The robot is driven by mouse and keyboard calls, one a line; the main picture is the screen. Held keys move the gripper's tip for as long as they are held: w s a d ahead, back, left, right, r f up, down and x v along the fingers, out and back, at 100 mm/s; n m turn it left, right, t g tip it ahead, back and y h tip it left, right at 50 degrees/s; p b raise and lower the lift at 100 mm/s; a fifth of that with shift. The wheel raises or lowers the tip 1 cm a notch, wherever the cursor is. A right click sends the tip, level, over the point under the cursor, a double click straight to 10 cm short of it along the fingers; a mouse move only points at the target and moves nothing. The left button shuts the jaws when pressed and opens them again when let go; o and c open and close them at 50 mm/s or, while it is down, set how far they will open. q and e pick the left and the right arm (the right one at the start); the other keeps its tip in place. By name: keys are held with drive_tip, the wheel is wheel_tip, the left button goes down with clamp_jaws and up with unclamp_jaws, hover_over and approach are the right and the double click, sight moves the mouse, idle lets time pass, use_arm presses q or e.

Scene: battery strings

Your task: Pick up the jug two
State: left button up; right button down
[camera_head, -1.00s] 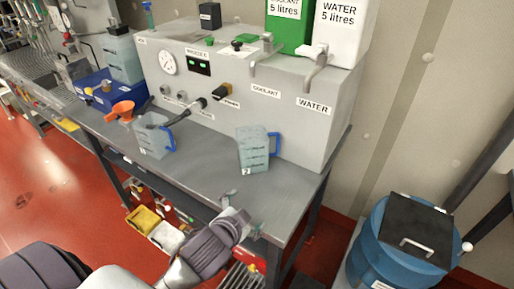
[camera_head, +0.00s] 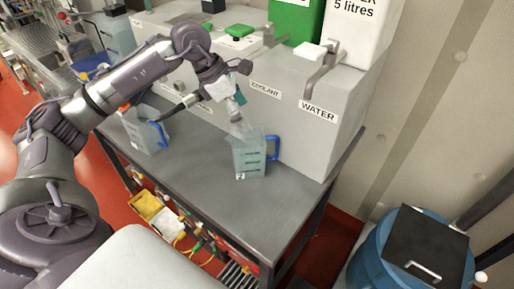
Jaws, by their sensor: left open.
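Jug two (camera_head: 248,160) is a clear jug with a blue handle on its right side and a small label with a 2 near its base. It stands upright on the grey bench (camera_head: 212,193) in front of the machine. My left gripper (camera_head: 237,112) comes in from the left and points down at the jug's upper rim. It is open, and its fingertips overlap the jug's top in this view. I cannot tell whether they touch it. My right gripper is not in view.
A second clear jug (camera_head: 143,132) with a blue handle stands to the left on the bench. The grey machine (camera_head: 290,90) rises behind, with a green container (camera_head: 297,22) and a white water container (camera_head: 348,36) on top. A blue barrel (camera_head: 374,250) stands at the lower right.

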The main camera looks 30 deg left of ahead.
use_arm(q)
drive_tip(key=a, duration=0.2)
drive_tip(key=y+p, duration=0.1)
drive_tip(key=p, duration=0.2)
approach(255, 143)
drive_tip(key=s+d+f, duration=0.1)
drive_tip(key=s+d, duration=0.1)
drive_tip(key=d, duration=0.2)
drive_tip(key=p+x, duration=0.1)
drive_tip(key=x, duration=0.3)
drive_tip(key=shift+f, duration=0.35)
drive_tip(key=shift+r, duration=0.1)
drive_tip(key=c, duration=1.3)
